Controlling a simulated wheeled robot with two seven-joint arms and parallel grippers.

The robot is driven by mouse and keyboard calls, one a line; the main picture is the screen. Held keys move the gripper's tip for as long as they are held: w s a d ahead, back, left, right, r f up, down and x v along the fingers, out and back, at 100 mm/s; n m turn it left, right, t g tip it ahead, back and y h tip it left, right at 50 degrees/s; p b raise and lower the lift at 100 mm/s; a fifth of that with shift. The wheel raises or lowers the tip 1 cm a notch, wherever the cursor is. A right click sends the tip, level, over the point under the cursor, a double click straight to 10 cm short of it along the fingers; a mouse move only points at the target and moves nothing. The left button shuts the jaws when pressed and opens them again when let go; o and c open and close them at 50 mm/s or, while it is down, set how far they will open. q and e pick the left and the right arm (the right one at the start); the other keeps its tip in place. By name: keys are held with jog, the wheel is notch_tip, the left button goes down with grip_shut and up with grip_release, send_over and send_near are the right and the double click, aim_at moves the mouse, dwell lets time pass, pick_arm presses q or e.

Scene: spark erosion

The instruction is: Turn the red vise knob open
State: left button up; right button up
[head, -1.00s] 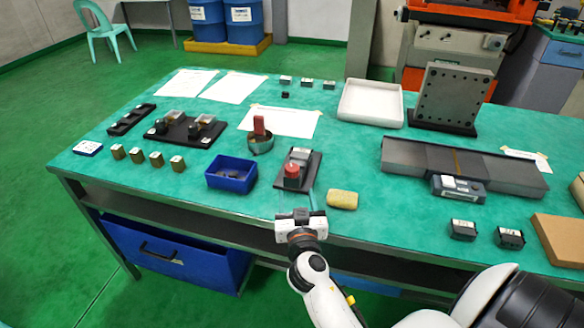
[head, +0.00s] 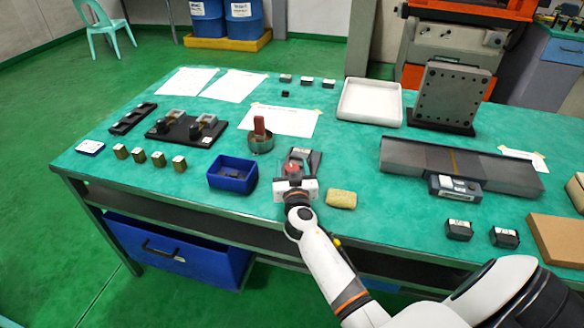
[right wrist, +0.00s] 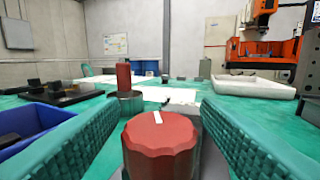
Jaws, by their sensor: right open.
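The red vise knob (right wrist: 160,140) has a white mark on its top and stands between the two green fingers in the right wrist view. In the head view the knob (head: 292,167) sits at the front of the small dark vise (head: 315,158) near the table's front edge, partly covered by my gripper. My right gripper (head: 294,178) is open, with a finger on either side of the knob. A gap shows on the left of the knob; whether the right finger touches it I cannot tell. My left gripper is not in view.
A metal cup (head: 260,145) with a red-handled tool is behind. A white tray (head: 370,102) and grey block (head: 410,160) are farther right.

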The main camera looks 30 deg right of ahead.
jog(key=c, duration=1)
